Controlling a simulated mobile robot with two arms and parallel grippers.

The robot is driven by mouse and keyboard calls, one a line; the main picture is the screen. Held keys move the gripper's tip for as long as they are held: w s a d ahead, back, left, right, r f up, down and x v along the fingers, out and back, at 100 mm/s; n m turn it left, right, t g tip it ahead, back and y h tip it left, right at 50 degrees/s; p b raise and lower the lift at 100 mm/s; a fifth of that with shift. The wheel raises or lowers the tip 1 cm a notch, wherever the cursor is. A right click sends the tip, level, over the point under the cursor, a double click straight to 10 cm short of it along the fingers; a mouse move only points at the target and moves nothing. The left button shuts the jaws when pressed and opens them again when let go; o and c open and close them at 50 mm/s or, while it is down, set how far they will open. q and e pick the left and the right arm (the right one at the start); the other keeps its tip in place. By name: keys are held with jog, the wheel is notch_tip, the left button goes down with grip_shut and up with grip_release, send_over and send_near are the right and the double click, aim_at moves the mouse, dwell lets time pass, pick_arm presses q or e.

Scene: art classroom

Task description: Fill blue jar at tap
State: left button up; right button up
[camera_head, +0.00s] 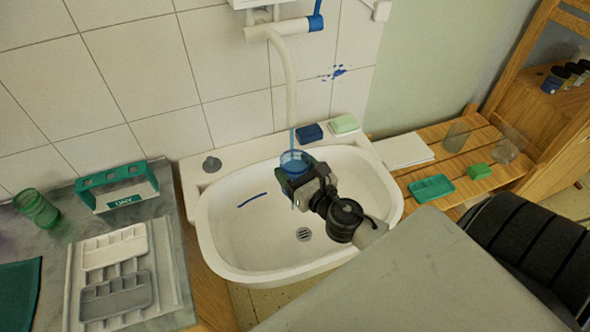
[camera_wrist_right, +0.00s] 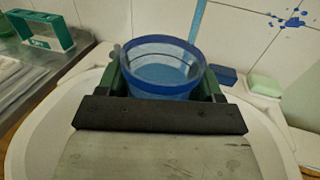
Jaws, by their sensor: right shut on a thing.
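The blue jar (camera_head: 295,160) is a clear blue cup held upright over the back part of the white sink (camera_head: 227,225). My right gripper (camera_head: 299,172) is shut on it. The right wrist view shows the jar (camera_wrist_right: 160,62) between the green fingers of the gripper (camera_wrist_right: 165,85), with liquid visible inside. The tap (camera_head: 290,75) is a pale pipe coming down the tiled wall. A thin blue stream (camera_head: 292,136) runs from its end down into the jar. The stream also shows in the right wrist view (camera_wrist_right: 197,22). My left gripper is not in view.
A dark blue sponge (camera_head: 309,133) and a green soap block (camera_head: 343,124) lie on the sink's back ledge. A green-handled carrier (camera_head: 118,188), green glass (camera_head: 37,208) and trays (camera_head: 116,293) stand left. A slatted bench (camera_head: 470,150) holds items at right.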

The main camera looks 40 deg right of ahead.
jog(key=s+a, duration=0.3)
jog(key=s, duration=0.3)
jog(key=shift+a+b, duration=0.2)
jog(key=shift+b, duration=0.25)
